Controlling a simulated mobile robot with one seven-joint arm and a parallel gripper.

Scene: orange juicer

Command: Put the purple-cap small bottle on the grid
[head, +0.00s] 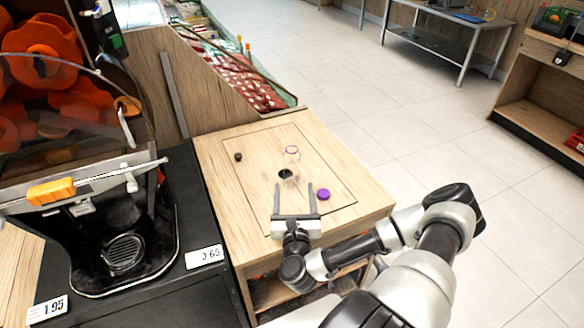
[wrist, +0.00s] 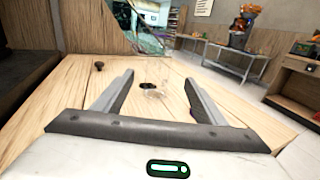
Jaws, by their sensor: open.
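A small clear bottle (head: 291,164) with a purple rim at its top appears upright on the wooden counter, beside a dark round hole. A flat purple cap (head: 323,195) lies apart from it, to the right of my gripper. My gripper (head: 294,187) is open and empty, low over the counter, its fingers pointing toward the bottle. In the wrist view, the faint bottle (wrist: 157,92) shows between and beyond the fingertips of my gripper (wrist: 159,80). The round slotted grid (head: 123,250) is at the base of the juicer at left, with nothing on it.
The orange juicer (head: 60,190) stands on a black cabinet left of the wooden counter (head: 225,190). A small dark knob (head: 238,157) sits on the counter's left part. A sloped display case (head: 235,75) rises behind. Open tiled floor lies to the right.

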